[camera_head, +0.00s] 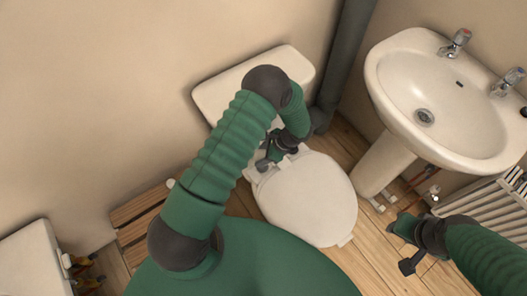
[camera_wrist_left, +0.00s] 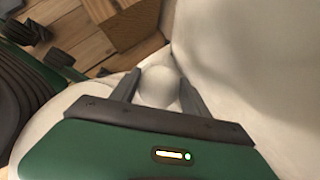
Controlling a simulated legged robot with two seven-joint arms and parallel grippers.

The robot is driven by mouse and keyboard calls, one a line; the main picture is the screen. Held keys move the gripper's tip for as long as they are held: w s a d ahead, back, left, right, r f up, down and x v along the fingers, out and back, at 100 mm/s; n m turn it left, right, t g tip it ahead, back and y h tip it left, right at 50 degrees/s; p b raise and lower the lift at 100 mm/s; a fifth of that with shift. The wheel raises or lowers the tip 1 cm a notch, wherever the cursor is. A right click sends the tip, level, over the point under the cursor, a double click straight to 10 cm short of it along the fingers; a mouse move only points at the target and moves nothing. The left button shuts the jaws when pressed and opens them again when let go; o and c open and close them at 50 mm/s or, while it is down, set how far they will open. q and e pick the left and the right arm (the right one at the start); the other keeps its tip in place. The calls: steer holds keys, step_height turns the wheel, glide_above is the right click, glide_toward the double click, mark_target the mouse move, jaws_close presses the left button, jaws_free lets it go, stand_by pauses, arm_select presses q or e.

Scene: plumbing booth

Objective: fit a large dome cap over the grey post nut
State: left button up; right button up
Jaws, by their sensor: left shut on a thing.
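A white dome cap (camera_wrist_left: 158,86) sits between the fingers of my left gripper (camera_wrist_left: 159,90) in the left wrist view. The gripper is shut on it. In the head view my left gripper (camera_head: 264,162) is at the back left of the toilet seat, by the seat's hinge end. The cap cannot be made out there. No grey post nut can be made out in either view; the gripper and cap may hide it. My right gripper (camera_head: 402,246) is low over the floor at the right, below the basin.
The white toilet (camera_head: 312,198) has its lid down, with the cistern (camera_head: 222,86) behind. A wooden slatted stool (camera_head: 138,214) stands left. A basin (camera_head: 440,95) on a pedestal, a radiator (camera_head: 490,210) and a dark pipe (camera_head: 346,55) bound the right side.

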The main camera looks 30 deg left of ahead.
arm_select(q)
step_height(320, 180, down, 4)
steer(key=shift+w+r+b, duration=0.1)
steer(key=shift+r+b, duration=0.1)
steer(key=shift+b, duration=1)
step_height(320, 180, down, 3)
steer(key=shift+r+b, duration=0.2)
steer(key=shift+b, duration=1)
step_height(320, 180, down, 2)
steer(key=shift+f+b, duration=0.1)
steer(key=shift+b, duration=0.5)
steer(key=shift+d+f, duration=0.1)
steer(key=shift+f, duration=0.1)
steer(key=o, duration=1.4)
